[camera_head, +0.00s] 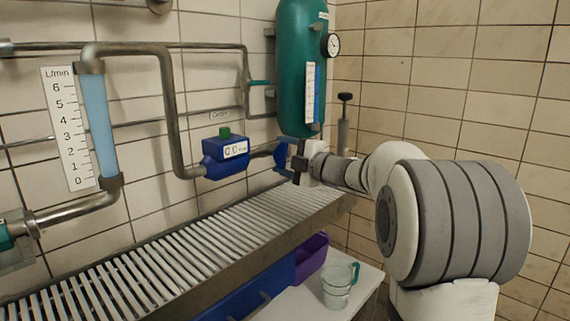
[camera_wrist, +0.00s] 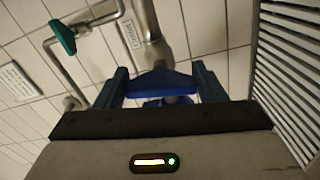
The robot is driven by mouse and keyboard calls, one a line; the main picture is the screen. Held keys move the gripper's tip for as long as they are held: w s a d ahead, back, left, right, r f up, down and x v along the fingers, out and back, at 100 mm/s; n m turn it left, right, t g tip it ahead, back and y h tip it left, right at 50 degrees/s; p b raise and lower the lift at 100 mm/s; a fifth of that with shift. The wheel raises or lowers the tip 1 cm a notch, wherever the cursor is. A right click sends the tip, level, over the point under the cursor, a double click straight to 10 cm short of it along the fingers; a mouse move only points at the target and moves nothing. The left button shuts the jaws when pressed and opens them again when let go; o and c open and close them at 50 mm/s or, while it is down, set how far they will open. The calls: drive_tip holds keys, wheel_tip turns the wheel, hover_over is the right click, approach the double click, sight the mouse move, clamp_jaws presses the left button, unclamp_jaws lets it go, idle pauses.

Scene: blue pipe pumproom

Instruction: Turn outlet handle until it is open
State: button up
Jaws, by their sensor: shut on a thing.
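In the wrist view, the handle (camera_wrist: 163,83) lies crosswise between the two dark blue fingers of my gripper (camera_wrist: 161,80), one at each end. Behind it a grey pipe runs up the picture. The handle's stem is partly hidden by the handle and the gripper body.
The blue flow meter (camera_head: 225,155) with a green knob sits left of the handle. A green tank (camera_head: 302,70) with a gauge stands behind. The slatted grate (camera_head: 150,268) runs below. A jug (camera_head: 338,287) and purple bin (camera_head: 312,257) are lower right.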

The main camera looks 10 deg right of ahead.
drive_tip(key=shift+r+n+b, duration=0.1)
drive_tip(key=shift+n+b, duration=0.55)
drive_tip(key=shift+n, duration=0.45)
drive_tip(key=o, duration=1)
drive_tip(key=p+v, duration=0.1)
drive_tip(key=v, duration=0.6)
drive_tip(key=shift+s+d+p, duration=0.25)
drive_tip(key=shift+s+p, duration=0.05)
drive_tip(key=shift+p, duration=0.1)
